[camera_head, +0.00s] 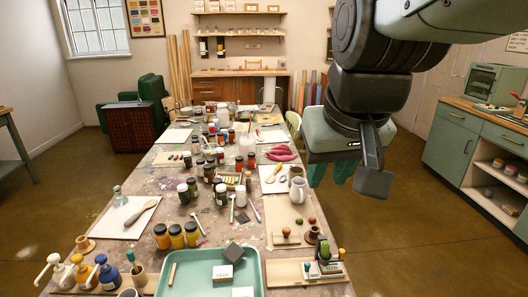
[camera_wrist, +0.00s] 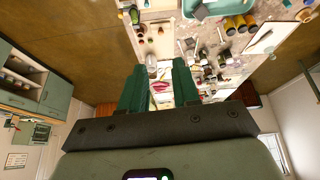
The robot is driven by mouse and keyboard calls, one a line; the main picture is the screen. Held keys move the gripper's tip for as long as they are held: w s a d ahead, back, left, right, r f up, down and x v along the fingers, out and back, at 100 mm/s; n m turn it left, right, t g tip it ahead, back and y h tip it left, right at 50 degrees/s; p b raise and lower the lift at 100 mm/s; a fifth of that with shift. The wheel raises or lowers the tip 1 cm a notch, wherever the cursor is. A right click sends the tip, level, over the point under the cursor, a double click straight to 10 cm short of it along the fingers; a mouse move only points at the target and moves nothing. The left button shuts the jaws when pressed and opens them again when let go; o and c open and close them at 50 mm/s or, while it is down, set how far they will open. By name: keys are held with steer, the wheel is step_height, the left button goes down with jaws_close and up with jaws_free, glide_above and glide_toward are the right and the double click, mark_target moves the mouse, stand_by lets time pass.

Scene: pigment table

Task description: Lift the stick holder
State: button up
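My gripper (camera_head: 332,172) hangs in the air over the right side of the long table, well above the tabletop. In the wrist view its two green fingers (camera_wrist: 160,78) stand apart with nothing held between them. I cannot tell for sure which thing is the stick holder. A small wooden box with coloured sticks (camera_head: 233,180) lies mid-table among the jars, left of my gripper and apart from it. A small dark green and white item (camera_head: 325,256) stands on a wooden board (camera_head: 285,271) at the front right; its details are too small to tell.
The table is crowded with jars. A teal tray (camera_head: 165,284), yellow jars (camera_head: 177,236) and pump bottles (camera_head: 106,273) stand at the front. A white jug (camera_head: 297,190) and pink gloves-like item (camera_head: 281,153) are at the right. A green cabinet (camera_head: 450,150) stands further right; the floor between is clear.

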steer(key=w+d+f+m+g, duration=0.1)
steer(key=w+d+f+m, duration=0.2)
steer(key=w, duration=0.4)
steer(key=m+g, duration=0.4)
steer(key=m, duration=0.3)
glide_above(342, 250)
step_height(342, 250, down, 23)
step_height(342, 250, down, 11)
steer(key=shift+s+r, duration=0.1)
